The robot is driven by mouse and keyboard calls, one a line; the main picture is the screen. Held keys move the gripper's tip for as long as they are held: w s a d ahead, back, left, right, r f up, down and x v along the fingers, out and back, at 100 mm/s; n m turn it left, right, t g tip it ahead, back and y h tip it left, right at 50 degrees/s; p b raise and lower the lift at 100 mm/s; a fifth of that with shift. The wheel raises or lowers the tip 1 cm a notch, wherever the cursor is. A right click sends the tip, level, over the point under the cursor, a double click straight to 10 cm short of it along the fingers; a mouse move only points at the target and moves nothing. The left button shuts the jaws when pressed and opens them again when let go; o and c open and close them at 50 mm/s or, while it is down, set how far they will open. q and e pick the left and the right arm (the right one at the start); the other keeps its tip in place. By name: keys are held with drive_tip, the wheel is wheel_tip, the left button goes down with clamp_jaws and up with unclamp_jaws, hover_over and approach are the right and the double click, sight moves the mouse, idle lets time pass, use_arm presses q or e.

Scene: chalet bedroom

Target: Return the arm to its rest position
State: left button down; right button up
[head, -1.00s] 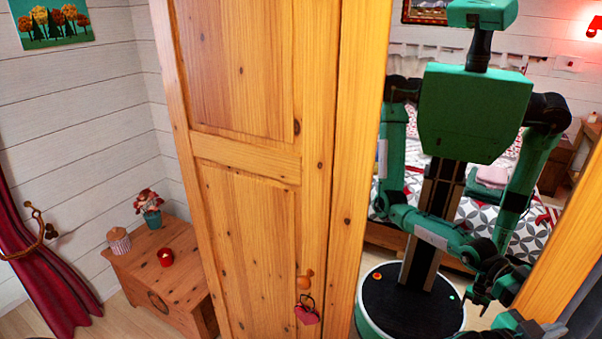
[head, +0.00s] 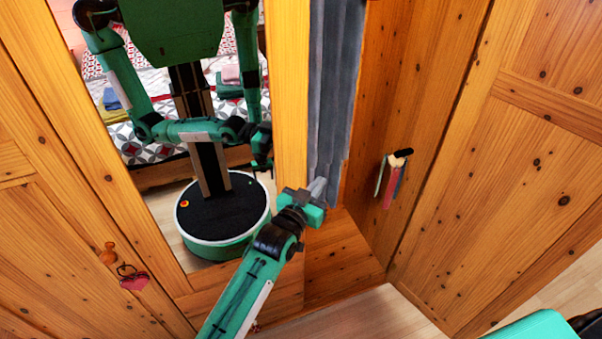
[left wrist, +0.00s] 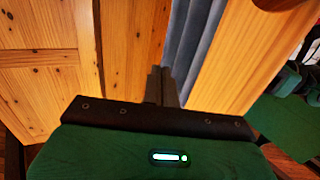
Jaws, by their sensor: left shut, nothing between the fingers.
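My left arm (head: 247,285) reaches up from the bottom of the head view, out in front of the wardrobe. Its gripper (head: 318,187) is shut and empty, at the edge of the wardrobe's open section, close in front of a hanging grey cloth (head: 336,85). In the left wrist view the fingers (left wrist: 161,84) are together with nothing between them, and the grey cloth (left wrist: 196,45) hangs behind them. I cannot tell whether they touch it. My right gripper does not show directly.
A mirror panel (head: 235,100) reflects my body and a bed. An open wooden door (head: 530,130) stands at the right. Small items hang on a black peg (head: 403,153) inside the wardrobe. A heart tag (head: 133,281) hangs from the left door's knob (head: 108,254). Floor shows at lower right.

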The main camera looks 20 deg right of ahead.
use_arm(q)
drive_tip(key=s+p, duration=0.2)
drive_tip(key=s, duration=0.5)
drive_tip(key=shift+d+r+p, duration=0.15)
drive_tip(key=shift+d+p, duration=0.15)
drive_tip(key=shift+p, duration=0.1)
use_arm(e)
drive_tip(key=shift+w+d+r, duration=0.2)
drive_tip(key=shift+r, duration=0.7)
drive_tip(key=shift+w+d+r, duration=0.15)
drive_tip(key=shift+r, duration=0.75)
